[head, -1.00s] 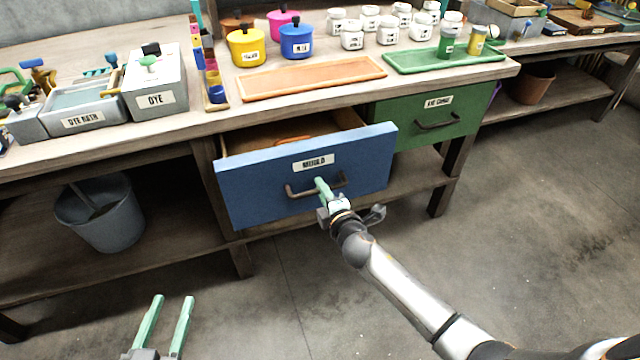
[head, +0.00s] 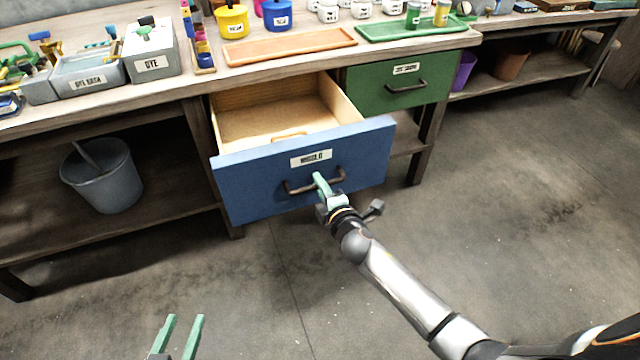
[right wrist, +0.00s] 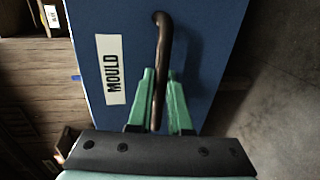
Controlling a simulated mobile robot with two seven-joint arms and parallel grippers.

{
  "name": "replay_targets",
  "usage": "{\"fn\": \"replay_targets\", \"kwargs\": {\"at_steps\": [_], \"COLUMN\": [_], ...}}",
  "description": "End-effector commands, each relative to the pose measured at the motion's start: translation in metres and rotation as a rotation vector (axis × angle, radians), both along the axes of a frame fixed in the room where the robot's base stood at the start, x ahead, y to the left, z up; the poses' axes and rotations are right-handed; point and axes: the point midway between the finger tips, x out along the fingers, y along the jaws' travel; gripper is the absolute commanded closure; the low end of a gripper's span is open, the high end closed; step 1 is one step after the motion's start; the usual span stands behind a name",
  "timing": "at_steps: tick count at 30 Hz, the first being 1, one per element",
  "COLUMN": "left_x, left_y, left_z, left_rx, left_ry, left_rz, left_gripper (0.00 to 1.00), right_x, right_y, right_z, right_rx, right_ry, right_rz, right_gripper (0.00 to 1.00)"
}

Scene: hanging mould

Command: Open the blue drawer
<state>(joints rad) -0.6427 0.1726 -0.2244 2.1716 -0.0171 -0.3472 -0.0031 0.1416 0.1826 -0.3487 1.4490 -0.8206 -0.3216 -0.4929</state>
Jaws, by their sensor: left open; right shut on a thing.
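The blue drawer (head: 250,183) is pulled well out of the bench, and its light wooden inside shows in the head view. Its front also shows in the right wrist view (right wrist: 205,45), with a white label reading MOULD (right wrist: 112,70). My right gripper (head: 321,183) is shut on the drawer's dark bar handle (head: 298,187); in the right wrist view the green fingers (right wrist: 160,92) stand on both sides of the handle (right wrist: 162,40). My left gripper (head: 183,335) is open and empty, low in the head view, away from the drawer. A tan curved object (head: 289,136) lies inside the drawer, partly hidden by its front.
A green drawer (head: 375,93) is shut at the right of the blue one. A grey bucket (head: 103,178) stands on the lower shelf at left. Trays, pots and jars sit on the bench top (head: 215,83). The floor (head: 480,220) before the drawer is clear.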

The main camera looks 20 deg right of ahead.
Motion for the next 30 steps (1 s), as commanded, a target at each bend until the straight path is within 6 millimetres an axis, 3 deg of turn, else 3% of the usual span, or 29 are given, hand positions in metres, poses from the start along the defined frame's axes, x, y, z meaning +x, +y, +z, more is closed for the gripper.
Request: {"fn": "replay_targets", "kwargs": {"at_steps": [17,18,24,30], "left_x": [0.0037,0.0037,0.0038,0.0039], "left_y": [-0.0008,-0.0008,-0.0005,-0.0003], "left_z": [0.0051,0.0054,0.0057,0.0060], "left_rx": [-0.002,-0.002,0.000,0.001], "left_ry": [-0.013,-0.013,-0.015,-0.016], "left_rz": [-0.001,-0.001,-0.003,-0.004], "left_gripper": [0.50,0.50,0.50,0.50], "right_x": [0.0002,0.0002,0.0003,0.0003], "right_y": [-0.0016,-0.0016,-0.0010,-0.0004], "right_z": [-0.0002,-0.0002,0.0001,0.0003], "right_rx": [-0.001,-0.001,0.000,0.000], "right_ry": [0.001,0.001,0.000,0.000], "right_rz": [-0.004,-0.004,-0.002,-0.001], "right_gripper": [1.00,0.79,0.57,0.53]}}
